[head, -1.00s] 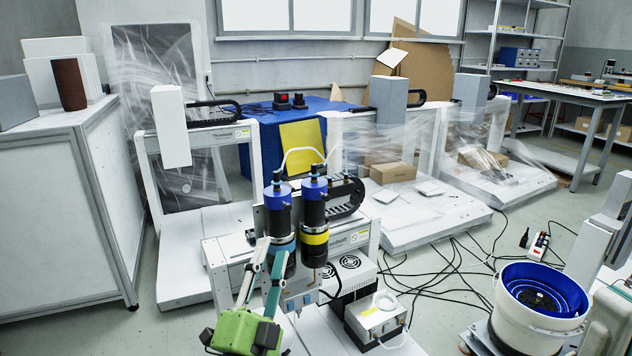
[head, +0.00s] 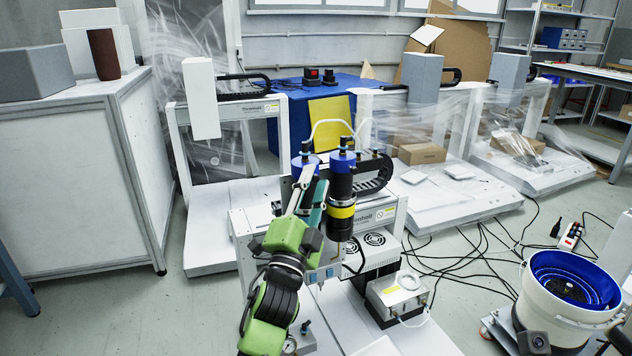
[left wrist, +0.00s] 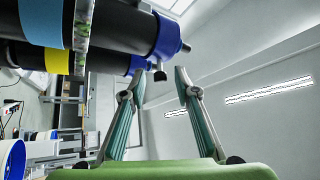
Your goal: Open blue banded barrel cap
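The blue banded barrel stands upright on the gantry head, mostly hidden behind my left gripper (head: 312,182) in the head view. Its blue cap (head: 298,162) shows at the top, beside the fingers. In the left wrist view, the barrel with the blue band (left wrist: 40,22) lies across the upper left, and its blue cap (left wrist: 170,36) ends just beyond the fingertips. My left gripper (left wrist: 155,78) is open and empty there, its fingers spread apart; contact with the cap cannot be told. My right gripper is not in view.
The yellow banded barrel (head: 342,192) stands close on the right, with a blue cap (head: 343,158) and a white hose (head: 331,123) above. A dark cable chain (head: 373,178) is beside it. A white bowl feeder (head: 560,315) stands at the lower right.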

